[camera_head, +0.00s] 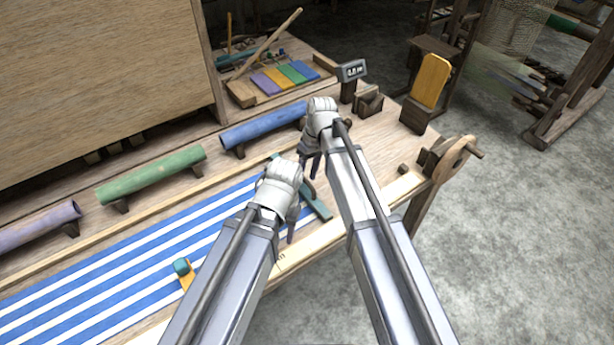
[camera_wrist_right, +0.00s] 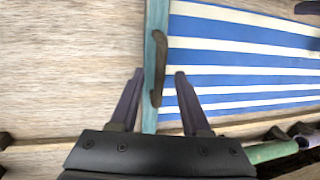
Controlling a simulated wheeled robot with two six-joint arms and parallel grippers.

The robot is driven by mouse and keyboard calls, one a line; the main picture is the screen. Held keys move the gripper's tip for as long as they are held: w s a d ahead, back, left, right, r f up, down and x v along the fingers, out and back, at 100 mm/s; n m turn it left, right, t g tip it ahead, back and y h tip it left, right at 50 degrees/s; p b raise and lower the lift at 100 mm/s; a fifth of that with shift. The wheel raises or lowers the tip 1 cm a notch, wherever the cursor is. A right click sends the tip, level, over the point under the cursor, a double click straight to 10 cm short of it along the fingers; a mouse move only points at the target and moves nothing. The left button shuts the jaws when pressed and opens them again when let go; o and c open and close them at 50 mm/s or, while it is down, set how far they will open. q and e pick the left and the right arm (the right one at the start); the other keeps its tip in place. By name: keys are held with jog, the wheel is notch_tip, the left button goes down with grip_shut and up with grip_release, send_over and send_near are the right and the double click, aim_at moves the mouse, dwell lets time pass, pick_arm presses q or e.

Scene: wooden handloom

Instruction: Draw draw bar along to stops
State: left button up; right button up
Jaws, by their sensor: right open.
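The teal draw bar (camera_head: 318,205) lies across the end of the blue-and-white striped cloth (camera_head: 130,270). In the right wrist view the bar (camera_wrist_right: 152,100) runs upright in the picture, with a curved brown handle (camera_wrist_right: 160,65) on it. My right gripper (camera_head: 310,168) is over the far part of the bar. In its wrist view the open fingers (camera_wrist_right: 156,75) stand on either side of the bar and handle, with gaps visible. My left gripper (camera_head: 293,225) is nearer, beside the bar over the cloth end; its finger opening is unclear. The arms and hands hide part of the bar.
Purple (camera_head: 38,225), green (camera_head: 150,175) and blue (camera_head: 262,127) rollers line the far side. A small display (camera_head: 352,71) stands on the table. A teal-topped orange piece (camera_head: 184,272) is on the cloth's near edge.

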jog(key=shift+c, duration=0.3)
grip_shut()
dwell(1.0)
